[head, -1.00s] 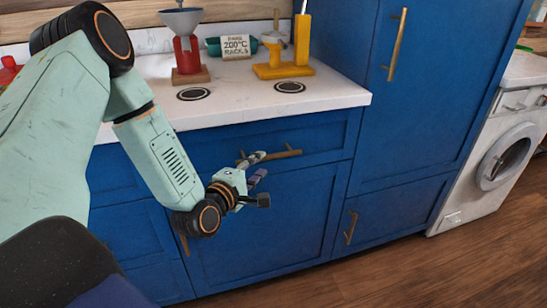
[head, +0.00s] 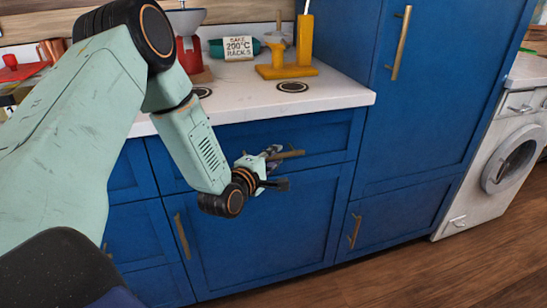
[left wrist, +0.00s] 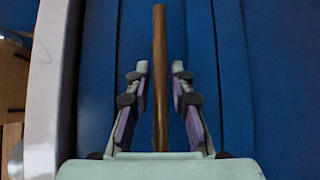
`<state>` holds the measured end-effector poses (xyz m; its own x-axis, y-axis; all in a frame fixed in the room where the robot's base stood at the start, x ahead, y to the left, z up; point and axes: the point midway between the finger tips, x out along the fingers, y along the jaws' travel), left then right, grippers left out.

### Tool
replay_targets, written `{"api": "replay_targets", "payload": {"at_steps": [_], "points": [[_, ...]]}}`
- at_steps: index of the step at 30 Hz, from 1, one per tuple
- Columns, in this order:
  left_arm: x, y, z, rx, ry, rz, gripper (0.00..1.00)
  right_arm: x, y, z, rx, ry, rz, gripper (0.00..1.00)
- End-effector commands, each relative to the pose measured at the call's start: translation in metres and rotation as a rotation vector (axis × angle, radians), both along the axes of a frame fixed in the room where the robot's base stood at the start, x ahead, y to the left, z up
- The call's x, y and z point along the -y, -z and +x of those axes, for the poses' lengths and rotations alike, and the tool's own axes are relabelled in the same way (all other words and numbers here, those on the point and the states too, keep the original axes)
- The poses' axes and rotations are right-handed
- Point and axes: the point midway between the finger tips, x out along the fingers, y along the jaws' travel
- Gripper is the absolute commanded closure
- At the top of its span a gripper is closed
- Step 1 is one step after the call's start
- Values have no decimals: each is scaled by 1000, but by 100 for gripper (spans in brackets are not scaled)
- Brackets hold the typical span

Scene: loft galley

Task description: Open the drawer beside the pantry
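The blue drawer (head: 325,139) beside the tall blue pantry (head: 440,95) is shut, just under the white counter. Its brass bar handle (head: 290,154) is partly hidden by my left gripper (head: 276,166) in the head view. In the left wrist view, the handle (left wrist: 159,70) runs lengthwise between the two open fingers of my left gripper (left wrist: 160,95). A gap shows on both sides of the handle, so neither finger visibly touches it. My right gripper is not in view.
Below the drawer is a blue cabinet door with a brass handle (head: 182,237). A yellow stand (head: 286,71) and a text-marked sign (head: 238,48) are on the white counter (head: 330,92). A white washing machine (head: 500,165) stands at the right. Wooden floor (head: 400,275) lies clear in front.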

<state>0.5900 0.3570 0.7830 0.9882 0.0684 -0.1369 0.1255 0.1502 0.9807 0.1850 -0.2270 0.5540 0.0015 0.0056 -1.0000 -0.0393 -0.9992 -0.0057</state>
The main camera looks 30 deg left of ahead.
Motion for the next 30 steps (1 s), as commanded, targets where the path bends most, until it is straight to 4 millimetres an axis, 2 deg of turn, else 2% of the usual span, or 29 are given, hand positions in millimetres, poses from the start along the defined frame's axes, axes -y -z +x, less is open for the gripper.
{"api": "replay_targets", "payload": {"at_steps": [1, 7, 30], "points": [[0, 0, 0, 0, 0, 0, 85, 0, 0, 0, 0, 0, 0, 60], [0, 0, 0, 0, 1, 0, 100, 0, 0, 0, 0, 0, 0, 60], [1, 0, 0, 0, 2, 1, 100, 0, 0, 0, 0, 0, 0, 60]]}}
